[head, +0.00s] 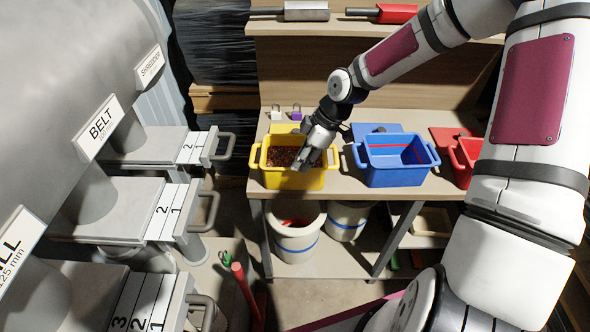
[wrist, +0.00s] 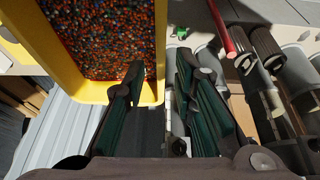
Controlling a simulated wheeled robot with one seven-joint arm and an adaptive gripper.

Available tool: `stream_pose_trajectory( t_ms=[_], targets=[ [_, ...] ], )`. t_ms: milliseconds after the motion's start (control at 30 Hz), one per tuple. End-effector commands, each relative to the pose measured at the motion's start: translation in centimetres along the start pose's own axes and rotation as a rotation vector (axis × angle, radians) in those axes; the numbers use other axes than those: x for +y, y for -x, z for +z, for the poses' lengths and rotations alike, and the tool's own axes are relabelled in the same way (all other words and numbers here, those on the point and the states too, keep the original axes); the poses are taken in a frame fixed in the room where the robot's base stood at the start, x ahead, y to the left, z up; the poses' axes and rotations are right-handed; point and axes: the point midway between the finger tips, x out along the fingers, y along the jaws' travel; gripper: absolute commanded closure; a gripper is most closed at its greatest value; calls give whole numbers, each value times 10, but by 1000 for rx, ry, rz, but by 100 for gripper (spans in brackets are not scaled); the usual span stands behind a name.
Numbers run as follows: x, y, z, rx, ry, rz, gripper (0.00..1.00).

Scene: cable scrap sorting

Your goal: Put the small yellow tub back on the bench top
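The small yellow tub (head: 296,178) stands at the left end of the bench top (head: 345,181), upright and with a handle at each side. Reddish-brown granules fill it; in the wrist view they are multicoloured, inside the yellow wall (wrist: 85,93). My gripper (head: 303,160) is over the right part of the tub, pointing down. In the wrist view my gripper (wrist: 160,62) has its two fingers apart, with the tub's wall appearing in line with the gap between them. Nothing is clamped that I can see. Whether a finger touches the tub is unclear.
A blue tub (head: 396,175) stands right of the yellow one, and a red tub (head: 463,165) further right, partly behind my arm. Two small padlocks (head: 286,114) lie behind. White buckets (head: 296,243) stand below the bench. Machines with drawers (head: 140,205) are at left.

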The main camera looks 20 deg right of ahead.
Motion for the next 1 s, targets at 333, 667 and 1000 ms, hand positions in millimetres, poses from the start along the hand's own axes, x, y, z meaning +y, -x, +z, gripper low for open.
stream_pose_trajectory(
  t_ms=[333, 667, 1000],
  targets=[
    [-3, 34, 0, -23, -7, 0, 75],
    [-42, 99, 4, -291, -196, 70, 75],
    [-99, 200, -9, -408, -521, 305, 75]
  ],
)
